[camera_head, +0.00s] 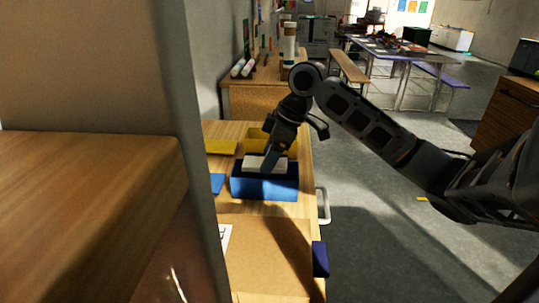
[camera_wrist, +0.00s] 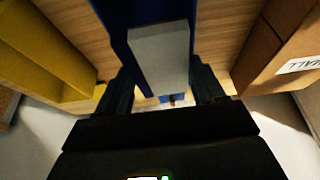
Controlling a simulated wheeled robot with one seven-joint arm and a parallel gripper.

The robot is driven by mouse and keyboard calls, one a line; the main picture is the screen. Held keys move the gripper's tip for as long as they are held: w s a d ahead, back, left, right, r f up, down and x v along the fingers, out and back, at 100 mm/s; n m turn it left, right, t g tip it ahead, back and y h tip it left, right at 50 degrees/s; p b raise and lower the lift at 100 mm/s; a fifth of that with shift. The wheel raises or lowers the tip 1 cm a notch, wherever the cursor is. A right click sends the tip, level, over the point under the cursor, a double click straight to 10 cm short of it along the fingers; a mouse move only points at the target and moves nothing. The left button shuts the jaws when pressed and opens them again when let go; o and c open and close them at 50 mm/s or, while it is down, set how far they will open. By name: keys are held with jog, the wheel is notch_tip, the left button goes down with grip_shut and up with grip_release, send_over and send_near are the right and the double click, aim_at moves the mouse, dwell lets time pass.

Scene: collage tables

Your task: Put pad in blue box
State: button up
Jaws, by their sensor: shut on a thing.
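The pad (camera_head: 252,162) is a pale white-grey block. In the head view it is at the top of the blue box (camera_head: 265,189), within its outline; how deep it sits or whether it touches the bottom I cannot tell. In the wrist view the pad (camera_wrist: 160,55) lies between the fingers of my gripper (camera_wrist: 161,84), with the blue box (camera_wrist: 115,14) around its far part. My gripper (camera_head: 268,165) points down into the blue box and is shut on the pad. The fingertips are partly hidden in the head view.
A cardboard box (camera_head: 262,245) is in front. The wooden table (camera_head: 226,131) has little free room. A wooden cabinet (camera_head: 90,200) blocks the left.

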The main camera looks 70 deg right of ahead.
jog(key=shift+f, duration=0.2)
dwell(0.6)
jog(key=o, duration=1.1)
jog(key=shift+o, duration=0.4)
jog(key=shift+r, duration=0.15)
jog(key=shift+r+p, duration=2.4)
jog(key=shift+r, duration=0.95)
